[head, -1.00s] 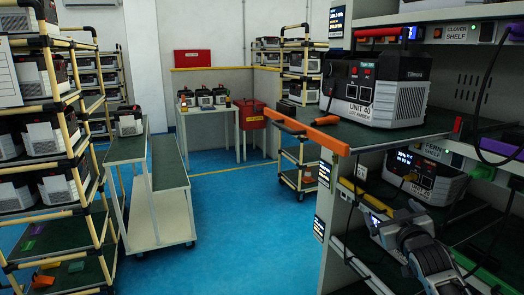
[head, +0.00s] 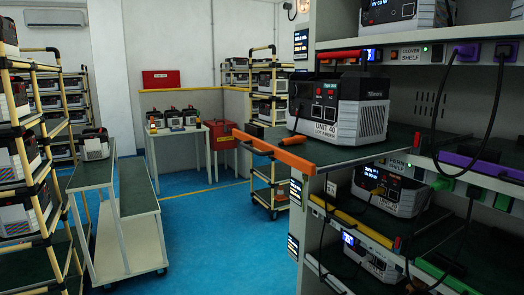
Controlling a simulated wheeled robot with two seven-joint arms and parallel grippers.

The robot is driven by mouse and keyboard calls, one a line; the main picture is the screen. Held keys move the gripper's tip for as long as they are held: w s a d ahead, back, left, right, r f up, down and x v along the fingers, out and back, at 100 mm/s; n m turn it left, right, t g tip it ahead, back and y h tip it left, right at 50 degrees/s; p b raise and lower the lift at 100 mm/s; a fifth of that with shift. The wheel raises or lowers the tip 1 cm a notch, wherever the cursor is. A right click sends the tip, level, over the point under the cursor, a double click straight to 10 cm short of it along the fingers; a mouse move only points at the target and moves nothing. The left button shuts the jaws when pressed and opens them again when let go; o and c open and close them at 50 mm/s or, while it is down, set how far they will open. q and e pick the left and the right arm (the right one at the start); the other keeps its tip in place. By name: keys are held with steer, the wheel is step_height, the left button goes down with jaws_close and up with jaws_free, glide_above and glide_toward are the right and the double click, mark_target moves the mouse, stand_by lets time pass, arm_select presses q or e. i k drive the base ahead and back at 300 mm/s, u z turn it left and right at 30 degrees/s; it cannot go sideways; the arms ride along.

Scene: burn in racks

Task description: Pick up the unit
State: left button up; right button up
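Unit 40 (head: 372,119), a white and dark grey box with a red handle on top, sits upright on a green-topped shelf (head: 350,152) of the rack at right. Its label reads UNIT 40, and its front has red switches and a green tag. A black cable hangs near its left front. An orange bar (head: 265,149) runs along the shelf's front edge. Neither of my grippers shows in the head view.
Other units stand above (head: 406,13) and below (head: 389,192) on the same rack, with cables and colored plugs. Racks of units line the left. Blue floor (head: 215,235) between cart and rack is clear.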

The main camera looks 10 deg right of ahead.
mark_target(352, 109)
steer(key=u, duration=1)
steer(key=i, duration=1.7)
steer(key=z, duration=2.5)
